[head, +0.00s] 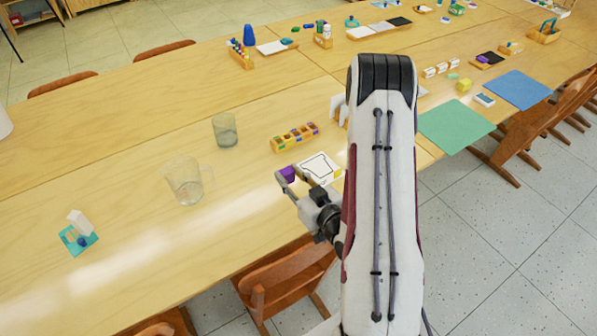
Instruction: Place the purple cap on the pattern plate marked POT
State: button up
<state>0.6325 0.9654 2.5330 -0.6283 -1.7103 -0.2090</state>
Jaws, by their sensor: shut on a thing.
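The purple cap (288,174) is a small purple piece held between the fingertips of my gripper (287,178). My gripper is shut on it. The cap is beside the left edge of a white plate (318,166) with a black outline drawn on it, which looks like a pot shape. I cannot read any lettering on the plate. I cannot tell how high the cap is above the table. My arm covers the area right of the plate.
A wooden tray of coloured pieces (294,137) stands behind the plate. A glass jug (185,181) and a glass beaker (225,130) stand to the left. A green mat (455,126) lies to the right.

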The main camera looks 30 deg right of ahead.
jog(key=shift+s+d+h, duration=0.25)
jog(key=shift+d+h, duration=0.05)
jog(key=shift+d, duration=0.3)
jog(key=n+g+y, duration=0.1)
jog(key=n+y, duration=0.3)
jog(key=y, duration=0.3)
send_over(332, 178)
jog(key=shift+w+r+h, duration=0.1)
jog(key=shift+r+h, duration=0.2)
jog(key=shift+r, duration=0.1)
jog(key=shift+f, duration=3.1)
jog(key=shift+f, duration=1.9)
